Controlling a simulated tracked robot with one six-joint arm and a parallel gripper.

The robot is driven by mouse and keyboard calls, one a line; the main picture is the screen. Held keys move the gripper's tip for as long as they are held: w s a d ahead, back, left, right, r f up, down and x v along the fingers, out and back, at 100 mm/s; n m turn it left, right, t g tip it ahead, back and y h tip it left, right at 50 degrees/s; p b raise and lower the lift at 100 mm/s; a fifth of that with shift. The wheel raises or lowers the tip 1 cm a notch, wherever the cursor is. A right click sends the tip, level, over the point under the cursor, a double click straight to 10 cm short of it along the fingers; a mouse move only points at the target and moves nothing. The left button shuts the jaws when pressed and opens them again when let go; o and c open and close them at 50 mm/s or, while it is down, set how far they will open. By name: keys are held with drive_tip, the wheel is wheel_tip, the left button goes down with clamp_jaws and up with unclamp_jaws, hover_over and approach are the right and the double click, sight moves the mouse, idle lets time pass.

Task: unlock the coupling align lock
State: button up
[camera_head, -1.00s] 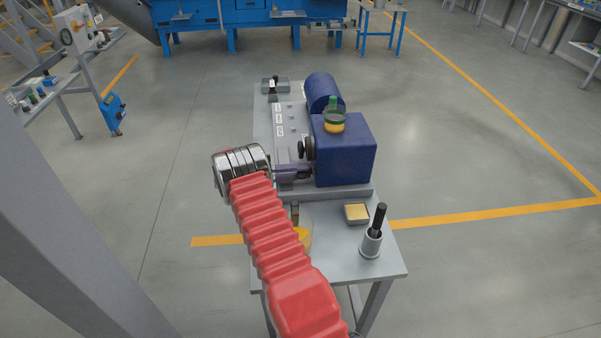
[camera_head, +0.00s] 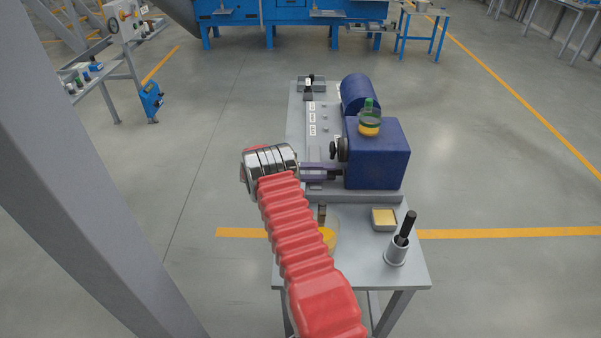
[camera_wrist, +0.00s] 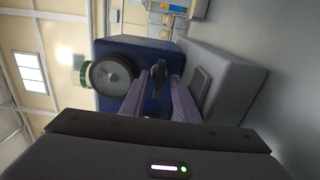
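The blue machine (camera_head: 378,155) stands on a grey base plate on a metal table. My gripper (camera_head: 338,172) reaches its left side, with purple fingers close to the housing. In the wrist view my gripper (camera_wrist: 168,88) has its two purple fingers apart, with a small black lever (camera_wrist: 158,76) showing in or just beyond the gap. I cannot tell whether the fingers touch it.
A grey post (camera_head: 85,170) rises at left.

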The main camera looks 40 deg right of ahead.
drive_tip(key=v, duration=1.2)
drive_tip(key=shift+f, duration=0.1)
drive_tip(key=shift+w, duration=0.1)
drive_tip(key=shift+w+a+r, duration=0.1)
drive_tip(key=shift+r, duration=0.55)
drive_tip(key=s+a+r+n+t+y, duration=0.2)
drive_tip(key=s+a+r+t+y, duration=0.15)
drive_tip(key=a+r, duration=0.45)
drive_tip(key=s+a+r+n+t+y, duration=0.2)
drive_tip(key=s+a+r+t+y, duration=0.15)
drive_tip(key=r, duration=0.85)
drive_tip(key=s+a+r+n+t+y, duration=0.1)
drive_tip(key=s+a+t, duration=0.4)
drive_tip(key=s+a, duration=0.5)
drive_tip(key=s+a+r+n+t+y, duration=0.2)
drive_tip(key=s+a+t+y, duration=0.3)
drive_tip(key=s+a, duration=0.6)
drive_tip(key=shift+s+n+y, duration=0.4)
drive_tip(key=shift+s, duration=0.7)
